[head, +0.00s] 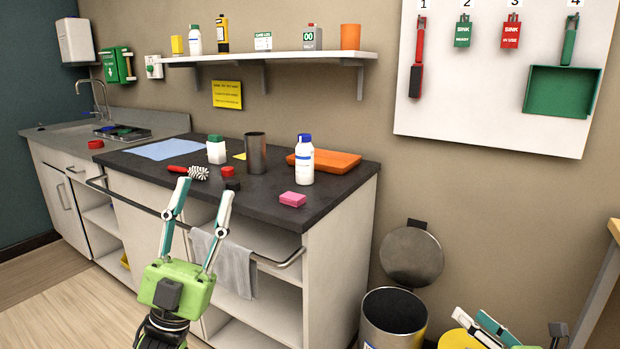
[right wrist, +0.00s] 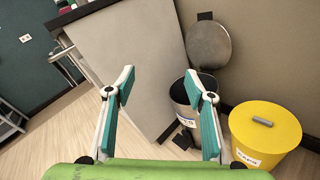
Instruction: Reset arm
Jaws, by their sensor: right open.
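My left gripper (head: 205,189) is in front of the dark worktop in the head view. Its two fingers point up and stand apart, with nothing between them. My right gripper (head: 473,326) shows only partly at the bottom right of the head view, low near the floor bins. In the right wrist view my right gripper (right wrist: 159,82) has its fingers apart and empty, with the white cabinet side, floor and metal bin beyond them.
The dark worktop (head: 330,178) carries a white bottle (head: 304,162), a pink sponge (head: 293,199), a brush (head: 190,172) and an orange tray (head: 335,160). A towel (head: 232,262) hangs on the front rail. An open metal bin (right wrist: 207,90) and a yellow bin (right wrist: 265,122) stand on the floor.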

